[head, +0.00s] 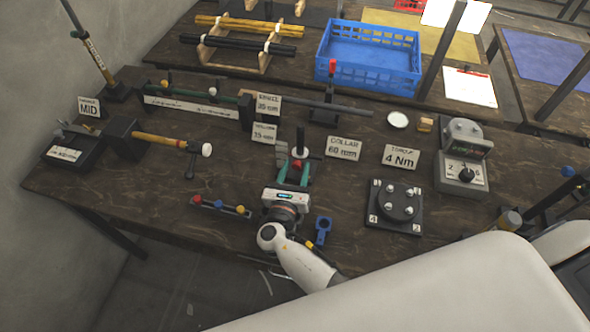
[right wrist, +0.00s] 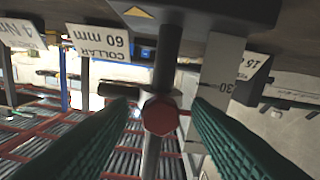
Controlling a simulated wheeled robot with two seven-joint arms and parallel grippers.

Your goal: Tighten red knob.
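The red knob (right wrist: 161,116) shows in the right wrist view as a faceted red head in front of a dark upright post (right wrist: 168,60). In the head view the knob (head: 297,163) is a small red spot low on the post (head: 300,139), just beyond my right gripper (head: 293,173). In the wrist view the two green fingers of my right gripper (right wrist: 152,125) stand apart, one on each side of the knob, with a visible gap to it. The gripper is open and holds nothing. My left gripper is not in view.
Signs "COLLAR 60 mm" (head: 343,148) and "TORQUE 4 Nm" (head: 401,157) stand to the right. A rack with coloured knobs (head: 220,206) and a blue bracket (head: 323,229) lie near the front edge. A black plate with posts (head: 396,207) sits to the right.

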